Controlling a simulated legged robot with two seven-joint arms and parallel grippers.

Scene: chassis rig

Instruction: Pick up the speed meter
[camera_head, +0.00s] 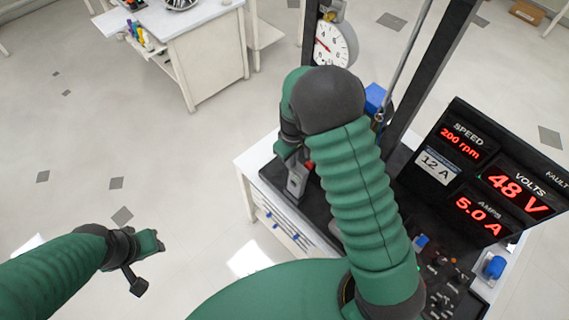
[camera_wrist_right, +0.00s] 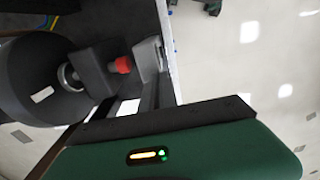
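A black panel (camera_head: 487,172) on the bench shows a red "SPEED 200 rpm" readout (camera_head: 461,142). I cannot tell whether the speed meter is this readout or another device. A small grey device (camera_head: 297,180) with a red part beside it stands at the bench's left edge. A grey block (camera_wrist_right: 148,58) and a red cylinder (camera_wrist_right: 121,65) show in the right wrist view. My right gripper (camera_head: 287,150) is just above the grey device, mostly hidden by my arm; its fingers are unclear. My left gripper (camera_head: 148,262) is over the floor, far left of the bench.
A round dial gauge (camera_head: 334,45) hangs from the dark frame behind my right arm. Blue and metal knobs sit on the bench's front right. A white table (camera_head: 200,35) stands behind. Floor at left is clear.

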